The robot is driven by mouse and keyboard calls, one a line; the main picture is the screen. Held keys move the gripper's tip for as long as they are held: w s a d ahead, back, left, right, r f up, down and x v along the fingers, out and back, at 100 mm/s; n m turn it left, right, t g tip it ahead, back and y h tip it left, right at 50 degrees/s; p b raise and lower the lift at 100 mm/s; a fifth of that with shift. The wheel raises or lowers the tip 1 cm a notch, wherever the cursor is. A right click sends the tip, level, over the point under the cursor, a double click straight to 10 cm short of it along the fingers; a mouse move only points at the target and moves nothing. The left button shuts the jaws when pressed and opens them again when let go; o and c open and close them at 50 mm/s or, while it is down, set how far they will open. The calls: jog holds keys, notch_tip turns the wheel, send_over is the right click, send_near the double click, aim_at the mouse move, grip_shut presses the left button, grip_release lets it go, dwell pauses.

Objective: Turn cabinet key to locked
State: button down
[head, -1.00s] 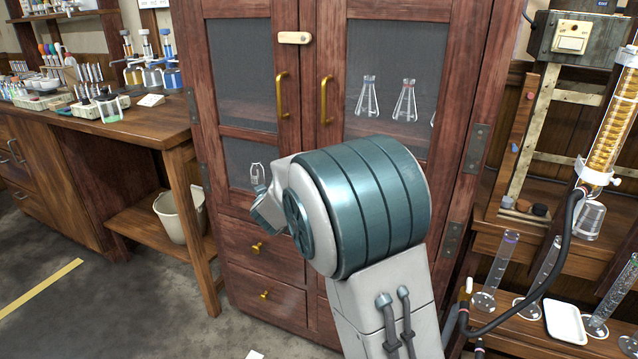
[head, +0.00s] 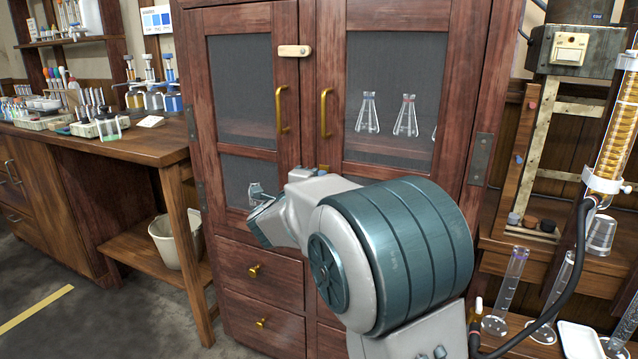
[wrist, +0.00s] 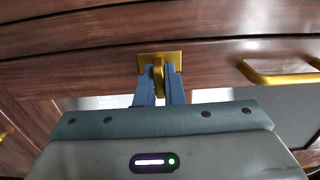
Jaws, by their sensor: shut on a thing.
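The wooden cabinet (head: 250,20) has two mesh-panelled doors with brass handles and drawers below. In the wrist view a square brass plate (wrist: 172,57) is fixed to the wood, with a brass key (wrist: 158,72) standing out from it. My gripper (wrist: 160,92) has its two blue fingers closed on the key, one on each side. The key's lower part is hidden between the fingers. In the head view my own arm covers most of the gripper and the key. The angle of the key's slot cannot be told.
A door handle (wrist: 280,75) is close to the right of my gripper. A pale latch (head: 293,51) bridges the doors at the top. Flasks (head: 405,115) stand behind the right door. A workbench (head: 90,145) is at left, glass apparatus (head: 615,125) at right.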

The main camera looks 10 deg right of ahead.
jog(key=c, duration=1.5)
grip_release()
jog(key=shift+c, duration=0.2)
jog(key=p+v, duration=0.2)
jog(key=v, duration=1.2)
